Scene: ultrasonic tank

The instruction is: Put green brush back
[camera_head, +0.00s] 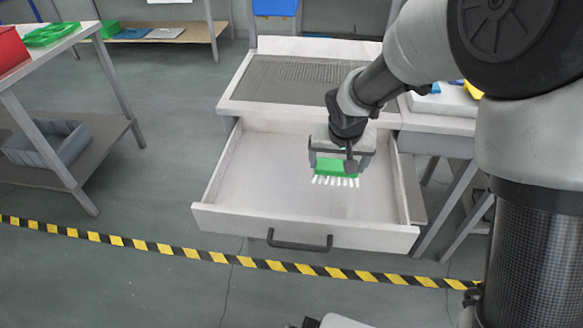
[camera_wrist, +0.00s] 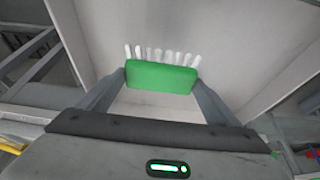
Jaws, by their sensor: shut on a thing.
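The green brush (camera_head: 336,168) has a green block back and a row of white bristles pointing down. My gripper (camera_head: 341,160) is shut on it and holds it over the open drawer (camera_head: 250,180). In the wrist view the brush (camera_wrist: 161,77) sits between the two fingers of my gripper (camera_wrist: 160,84), with its bristles toward the drawer floor. I cannot tell whether the bristles touch the floor. The drawer is pulled out and looks empty apart from the brush above it.
A workbench with a ribbed grey top (camera_head: 300,80) stands behind the drawer. A black handle (camera_head: 300,243) is on the drawer front. Yellow and black floor tape (camera_head: 230,259) runs in front. A shelf with a grey bin (camera_head: 45,143) stands at left, with open floor between.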

